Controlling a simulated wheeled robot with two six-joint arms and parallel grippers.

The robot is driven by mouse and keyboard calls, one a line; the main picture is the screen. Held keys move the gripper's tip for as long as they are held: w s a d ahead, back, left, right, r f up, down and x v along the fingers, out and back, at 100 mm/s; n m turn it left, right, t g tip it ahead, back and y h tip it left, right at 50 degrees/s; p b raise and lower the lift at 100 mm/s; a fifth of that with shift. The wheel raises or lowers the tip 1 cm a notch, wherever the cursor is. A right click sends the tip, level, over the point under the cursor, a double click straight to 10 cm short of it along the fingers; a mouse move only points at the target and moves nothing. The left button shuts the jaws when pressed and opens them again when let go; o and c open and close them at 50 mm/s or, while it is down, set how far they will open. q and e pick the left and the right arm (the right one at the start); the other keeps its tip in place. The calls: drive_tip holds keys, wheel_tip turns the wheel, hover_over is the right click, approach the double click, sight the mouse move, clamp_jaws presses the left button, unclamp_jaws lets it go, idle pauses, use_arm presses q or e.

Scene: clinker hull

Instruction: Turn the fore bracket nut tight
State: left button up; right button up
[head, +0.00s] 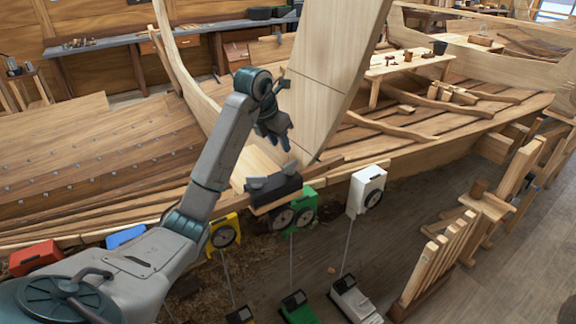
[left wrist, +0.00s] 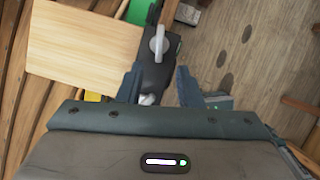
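A black bracket (head: 275,190) sits on the hull's upper edge at the foot of a wide upright board. It carries two grey nuts, a left one (head: 257,182) and a right one (head: 290,167); I cannot tell which is the fore one. My left gripper (head: 277,137) is above the bracket, fingers pointing down. In the left wrist view, the open left gripper (left wrist: 157,78) has the black bracket (left wrist: 155,72) between or beyond its fingers. One grey nut (left wrist: 158,45) shows past the fingertips; a grey piece (left wrist: 147,99) shows beside the left finger. My right gripper is out of view.
The pale upright board (head: 318,75) rises close behind the gripper. Wooden trestles (head: 440,255) stand at the right. Floor between is partly clear.

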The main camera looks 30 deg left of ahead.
sight(289, 164)
use_arm(q)
drive_tip(key=b+x, duration=0.5)
drive_tip(key=x, duration=0.2)
drive_tip(key=shift+s, duration=0.15)
drive_tip(key=shift+w+f+p, duration=0.45)
drive_tip(key=shift+f+p, duration=0.15)
drive_tip(key=shift+p, duration=0.05)
drive_tip(key=shift+w+f, duration=0.1)
drive_tip(key=shift+f, duration=0.4)
drive_tip(key=c, duration=0.7)
clamp_jaws()
